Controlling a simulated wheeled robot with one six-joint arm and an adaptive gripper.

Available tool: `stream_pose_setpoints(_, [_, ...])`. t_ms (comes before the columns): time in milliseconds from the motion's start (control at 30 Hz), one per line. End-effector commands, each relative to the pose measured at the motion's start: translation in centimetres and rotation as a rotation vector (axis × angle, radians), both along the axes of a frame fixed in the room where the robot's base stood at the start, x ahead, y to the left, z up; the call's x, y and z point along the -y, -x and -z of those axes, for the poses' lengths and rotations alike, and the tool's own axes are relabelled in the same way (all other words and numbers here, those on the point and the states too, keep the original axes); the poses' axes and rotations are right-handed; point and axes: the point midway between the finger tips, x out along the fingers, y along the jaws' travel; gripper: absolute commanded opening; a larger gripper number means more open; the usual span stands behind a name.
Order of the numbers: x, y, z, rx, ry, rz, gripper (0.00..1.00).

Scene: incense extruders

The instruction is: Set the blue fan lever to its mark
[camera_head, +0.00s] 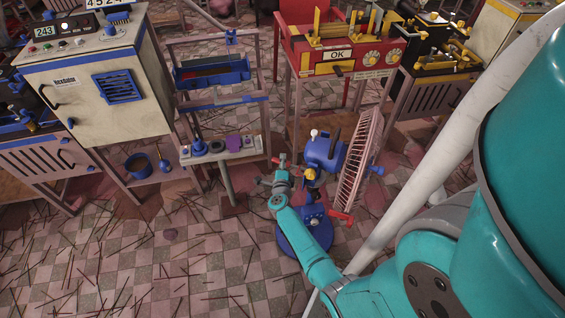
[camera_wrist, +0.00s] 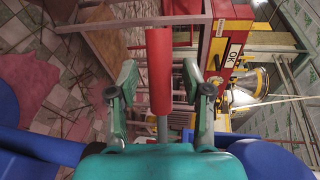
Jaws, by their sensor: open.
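The blue fan (camera_head: 326,152) stands on a round blue base (camera_head: 304,236), with its reddish slatted guard (camera_head: 360,165) facing right. My gripper (camera_head: 281,172) is just left of the fan's blue housing in the head view. A small red piece shows at its tip. In the wrist view my gripper (camera_wrist: 160,88) is open. A red cylindrical lever handle (camera_wrist: 160,70) on a thin metal rod lies between its two teal fingers. A gap shows on each side, so the fingers are not closed on it. I cannot make out the lever's mark.
A narrow bench (camera_head: 222,151) with small items stands left of my gripper. A red machine (camera_head: 345,62) marked OK is behind. A cream cabinet (camera_head: 98,85) stands at left. Thin sticks litter the checkered floor (camera_head: 150,265). Blue surfaces flank my gripper closely in the wrist view.

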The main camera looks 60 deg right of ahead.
Motion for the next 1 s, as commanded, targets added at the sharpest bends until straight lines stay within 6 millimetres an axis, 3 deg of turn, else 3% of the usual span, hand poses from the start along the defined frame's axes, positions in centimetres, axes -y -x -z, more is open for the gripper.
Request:
stream_pose_setpoints(433, [0.79, -0.35, 0.16, 0.001, 0.000, 0.001, 0.49])
stream_pose_setpoints(633, [0.78, -0.34, 0.17, 0.000, 0.000, 0.000, 0.00])
stream_pose_setpoints(1000, [0.53, -1.06, 0.18, -0.001, 0.000, -0.017, 0.00])
